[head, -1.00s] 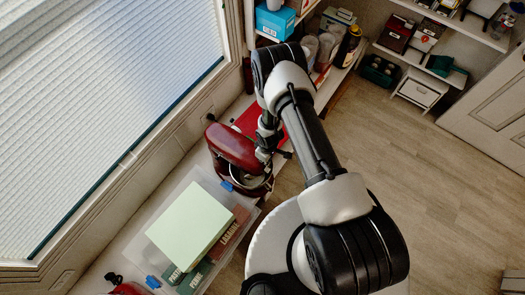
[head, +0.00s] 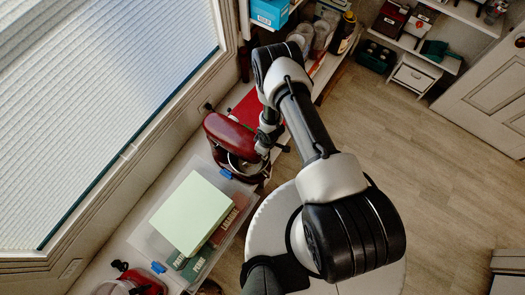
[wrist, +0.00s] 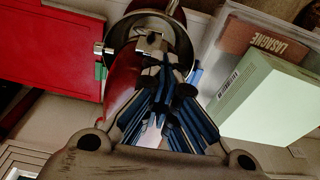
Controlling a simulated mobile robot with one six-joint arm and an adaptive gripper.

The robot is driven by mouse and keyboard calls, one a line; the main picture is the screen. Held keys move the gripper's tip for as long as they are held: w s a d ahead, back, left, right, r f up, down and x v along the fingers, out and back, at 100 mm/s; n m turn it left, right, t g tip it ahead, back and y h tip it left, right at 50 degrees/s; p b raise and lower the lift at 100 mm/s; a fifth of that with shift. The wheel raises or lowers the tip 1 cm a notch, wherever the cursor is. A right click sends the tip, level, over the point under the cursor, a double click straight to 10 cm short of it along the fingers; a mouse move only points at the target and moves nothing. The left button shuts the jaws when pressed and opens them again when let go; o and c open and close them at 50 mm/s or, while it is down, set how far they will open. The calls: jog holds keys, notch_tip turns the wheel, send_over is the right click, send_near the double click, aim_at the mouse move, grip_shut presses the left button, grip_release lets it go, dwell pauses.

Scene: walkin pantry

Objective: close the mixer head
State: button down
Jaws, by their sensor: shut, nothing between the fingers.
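The stand mixer has a dark red head (head: 231,134) and stands on the counter at left centre of the head view. Its metal bowl (head: 241,166) shows partly below the head. In the wrist view the mixer's red body (wrist: 124,84) shows behind my gripper, and the bowl (wrist: 184,38) is open to view at the top. The head looks raised, but its exact tilt is hard to judge. My gripper (wrist: 158,116) is shut and empty, close to the mixer. In the head view it is mostly hidden beside the mixer's right side. Contact cannot be told.
A clear bin (head: 150,243) with a pale green box (head: 191,214) and other boxes stands in front of the mixer. A red mat or board (wrist: 50,55) lies behind it. Jars and a bottle (head: 345,33) stand farther along. Open floor (head: 400,140) lies to the right.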

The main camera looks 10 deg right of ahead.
jog(key=s+d+r+p, duration=0.2)
jog(key=r, duration=0.3)
jog(key=s+d+r+p, duration=0.2)
jog(key=s+d+r, duration=0.1)
jog(key=r, duration=0.3)
